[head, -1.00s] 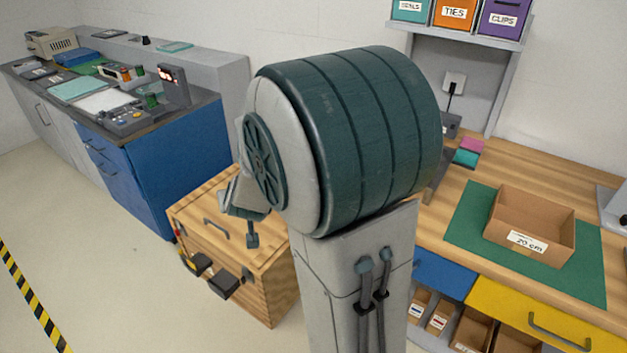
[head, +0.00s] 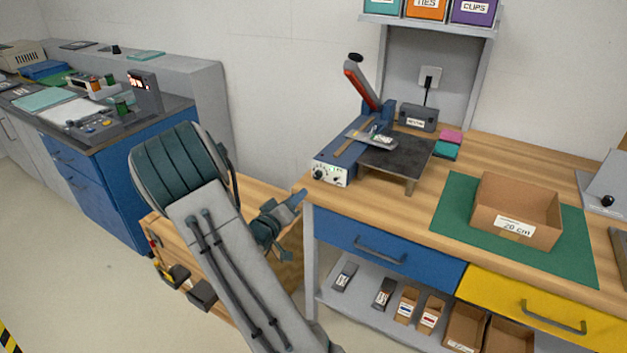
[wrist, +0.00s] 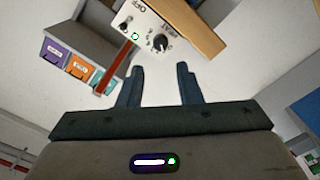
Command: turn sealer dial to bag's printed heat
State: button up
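The sealer (head: 331,172) stands on the wooden bench with its red-and-grey lever raised. Its pale front panel carries a black dial (head: 320,174). In the wrist view the panel appears upside down, with "HEAT" and "OFF" lettering, the dial (wrist: 160,43) and a small green-ringed spot. A small greyish packet (head: 382,141), perhaps the bag, lies on the sealer; its print is too small to read. My gripper (wrist: 159,75) is open and empty, its two fingers apart and pointing toward the panel. In the head view my gripper (head: 301,196) is just left of and below the panel, apart from it.
A dark plate (head: 398,155) adjoins the sealer. An open carton (head: 500,230) labelled "20 cm" sits on a green mat (head: 455,203). A blue drawer (head: 350,240) is under the bench's front edge. A wooden chest (head: 257,192) stands behind my arm.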

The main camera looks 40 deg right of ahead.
aim_at(316, 177)
jog(key=p+x, duration=0.1)
jog(key=x, duration=0.9)
jog(key=shift+w+d, duration=0.1)
grip_shut()
